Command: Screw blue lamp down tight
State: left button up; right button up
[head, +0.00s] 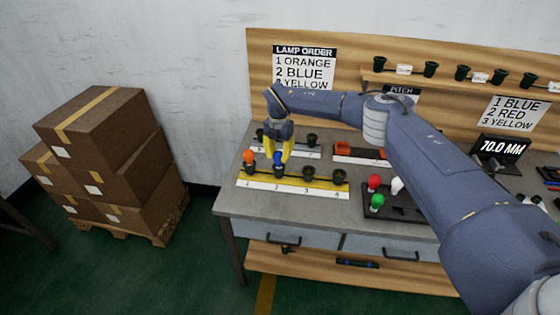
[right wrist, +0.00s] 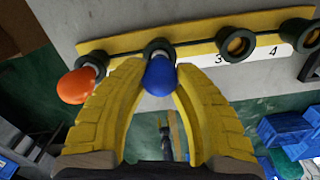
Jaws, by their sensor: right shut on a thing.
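The blue lamp (head: 278,158) stands at socket 2 of the yellow numbered strip (head: 322,187) on the bench. My right gripper (head: 279,156) is over it, with yellow fingers on both sides. In the right wrist view the blue lamp (right wrist: 160,76) is between the fingertips of my right gripper (right wrist: 160,85), its base at the dark socket (right wrist: 157,48). How deep its thread sits cannot be told. The orange lamp (head: 249,155) stands in socket 1; it also shows in the right wrist view (right wrist: 78,86). Sockets 3 (head: 308,173) and 4 (head: 339,177) are empty. My left gripper is out of view.
A tray (head: 397,213) with red, green and white lamps lies to the right. A second socket strip (head: 299,151) is behind. A sign (head: 304,68) lists orange, blue, yellow. Cardboard boxes (head: 112,150) stand left of the bench.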

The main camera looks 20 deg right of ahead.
jog(key=m, duration=0.4)
jog(key=shift+m, duration=0.3)
dwell(0.3)
jog(key=shift+m, duration=2.3)
jog(key=shift+f+m, duration=0.1)
jog(key=shift+m, duration=2.2)
